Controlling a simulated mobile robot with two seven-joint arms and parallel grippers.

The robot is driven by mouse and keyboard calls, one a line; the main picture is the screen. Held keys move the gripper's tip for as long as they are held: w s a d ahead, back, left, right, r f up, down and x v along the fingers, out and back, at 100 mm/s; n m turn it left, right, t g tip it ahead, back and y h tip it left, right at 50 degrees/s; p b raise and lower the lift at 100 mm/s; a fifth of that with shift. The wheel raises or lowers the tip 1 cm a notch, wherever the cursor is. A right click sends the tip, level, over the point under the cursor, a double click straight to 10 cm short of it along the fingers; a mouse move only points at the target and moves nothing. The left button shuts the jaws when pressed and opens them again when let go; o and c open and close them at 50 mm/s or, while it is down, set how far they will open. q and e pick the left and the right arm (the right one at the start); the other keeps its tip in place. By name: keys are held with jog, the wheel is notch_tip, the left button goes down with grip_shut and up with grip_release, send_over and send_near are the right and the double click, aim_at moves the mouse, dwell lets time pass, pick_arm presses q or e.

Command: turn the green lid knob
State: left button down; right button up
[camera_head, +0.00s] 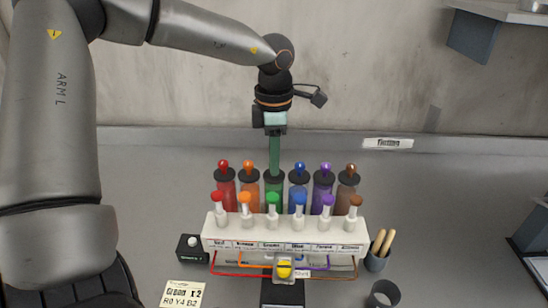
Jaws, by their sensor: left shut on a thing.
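A row of dark-lidded jars stands at the back of the white rack (225,240), each with a coloured lid knob. The green jar (273,188) is third from the left, between the orange and blue ones. My left gripper (275,170) comes straight down from above onto its dark lid and is shut on the green lid knob. The knob itself is hidden by the gripper's narrow green end, so its turn angle cannot be told. My right gripper is not in view.
Several coloured-topped white valves, such as the green one (272,202), stand in front of the jars. A yellow piece (284,270) sits at the front centre. A cup of wooden sticks (377,259), a dark cup (383,295) and a note card (183,294) lie around. The bench behind is clear.

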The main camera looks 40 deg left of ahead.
pick_arm(q)
jog(key=m+b, duration=0.1)
jog(key=m, duration=0.2)
jog(key=shift+m, duration=0.4)
jog(key=m, duration=0.3)
jog(key=shift+b, duration=0.4)
jog(key=shift+m, duration=1.5)
jog(key=c, duration=0.7)
grip_release()
jog(key=shift+r, duration=0.15)
